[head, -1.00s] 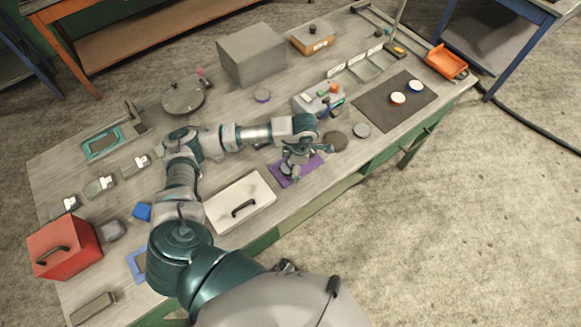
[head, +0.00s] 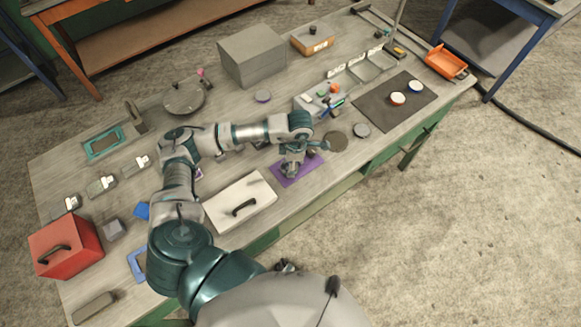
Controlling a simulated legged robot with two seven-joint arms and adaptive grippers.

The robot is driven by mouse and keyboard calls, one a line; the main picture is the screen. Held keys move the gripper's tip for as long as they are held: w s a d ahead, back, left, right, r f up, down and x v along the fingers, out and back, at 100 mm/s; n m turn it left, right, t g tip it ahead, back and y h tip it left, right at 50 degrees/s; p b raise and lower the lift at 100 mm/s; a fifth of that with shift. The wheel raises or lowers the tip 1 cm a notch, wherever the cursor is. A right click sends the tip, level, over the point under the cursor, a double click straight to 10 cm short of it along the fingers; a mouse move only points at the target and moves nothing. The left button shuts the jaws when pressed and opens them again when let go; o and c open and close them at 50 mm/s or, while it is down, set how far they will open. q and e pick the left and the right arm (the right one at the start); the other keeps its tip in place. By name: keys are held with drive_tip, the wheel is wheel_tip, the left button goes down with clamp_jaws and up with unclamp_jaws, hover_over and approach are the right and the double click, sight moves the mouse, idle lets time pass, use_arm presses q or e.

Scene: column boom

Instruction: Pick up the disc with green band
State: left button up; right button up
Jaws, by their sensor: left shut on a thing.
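My left gripper (head: 290,170) is low over the purple mat (head: 309,165) near the table's front edge, pointing down. It is shut on a small pale thing, mostly hidden by the fingers. I cannot make out a green band on it. Two white-topped discs are on the dark mat at the right: one has an orange-brown band (head: 398,99), the other a blue band (head: 415,87).
A white lidded box with a black handle (head: 240,203) stands left of the purple mat. Two flat round pieces, one brown (head: 335,141) and one grey (head: 362,130), lie to its right. A grey block (head: 252,56) and an orange bin (head: 446,62) stand farther back.

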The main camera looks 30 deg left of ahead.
use_arm(q)
drive_tip(key=shift+s+f, duration=0.25)
drive_tip(key=shift+f, duration=0.05)
drive_tip(key=shift+r, duration=0.2)
drive_tip(key=shift+c, duration=1)
drive_tip(key=shift+r, duration=0.35)
clamp_jaws()
wheel_tip(320, 180, up, 2)
drive_tip(key=shift+w+d+r, duration=0.1)
drive_tip(key=shift+w+r, duration=0.05)
drive_tip(key=shift+r, duration=0.1)
drive_tip(key=w+d+r+b, duration=0.1)
drive_tip(key=d+b, duration=0.1)
drive_tip(key=d, duration=1.3)
drive_tip(key=shift+w+d+r, duration=0.25)
drive_tip(key=shift+d+r, duration=0.05)
drive_tip(key=shift+d, duration=0.1)
use_arm(e)
drive_tip(key=w, duration=0.1)
drive_tip(key=w+a+r, duration=0.1)
drive_tip(key=w, duration=0.1)
drive_tip(key=w+r, duration=0.1)
drive_tip(key=shift+w+a+r, duration=0.2)
drive_tip(key=shift+a+r, duration=0.05)
drive_tip(key=shift+a, duration=0.1)
use_arm(q)
drive_tip(key=shift+a, duration=0.1)
